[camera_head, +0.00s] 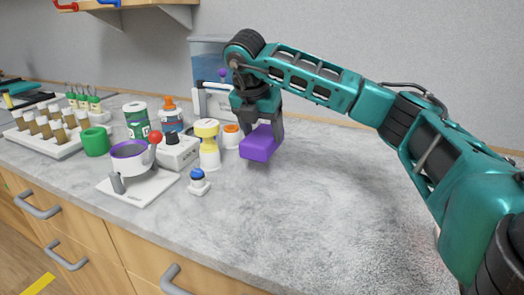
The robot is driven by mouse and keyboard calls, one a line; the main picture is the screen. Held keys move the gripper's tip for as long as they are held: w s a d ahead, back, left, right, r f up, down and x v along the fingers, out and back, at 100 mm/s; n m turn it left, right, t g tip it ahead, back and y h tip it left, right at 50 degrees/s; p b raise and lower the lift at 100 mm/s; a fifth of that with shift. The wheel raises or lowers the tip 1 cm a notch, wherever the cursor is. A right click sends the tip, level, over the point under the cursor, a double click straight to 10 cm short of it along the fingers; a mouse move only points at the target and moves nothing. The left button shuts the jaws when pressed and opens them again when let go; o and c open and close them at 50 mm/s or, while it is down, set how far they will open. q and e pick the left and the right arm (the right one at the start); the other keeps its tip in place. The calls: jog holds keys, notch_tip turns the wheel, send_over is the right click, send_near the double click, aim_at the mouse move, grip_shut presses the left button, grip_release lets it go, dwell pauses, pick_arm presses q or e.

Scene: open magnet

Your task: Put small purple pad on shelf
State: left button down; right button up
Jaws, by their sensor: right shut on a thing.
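A small purple pad (259,144) is held in my right gripper (262,128), a little above or at the grey countertop; the exact gap is hard to tell. The gripper points down and its fingers are shut on the pad's sides. A wooden shelf (135,9) is on the wall at the top left, only its lower edge and front part in view. The pad is well below and to the right of this shelf. My left gripper is not in view.
Left of the pad stand a yellow-capped bottle (208,143), a blue-topped small bottle (197,182), a white device with a purple ring (130,160), a green cup (95,141) and a vial rack (45,140). The right and front countertop (310,215) is clear.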

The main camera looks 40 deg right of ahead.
notch_tip(320, 180, down, 5)
jog(key=shift+r+b, duration=0.2)
jog(key=shift+b, duration=0.1)
jog(key=o, duration=0.6)
jog(key=shift+f, duration=0.1)
jog(key=shift+c, duration=0.2)
jog(key=o, duration=0.5)
jog(key=shift+c, duration=0.2)
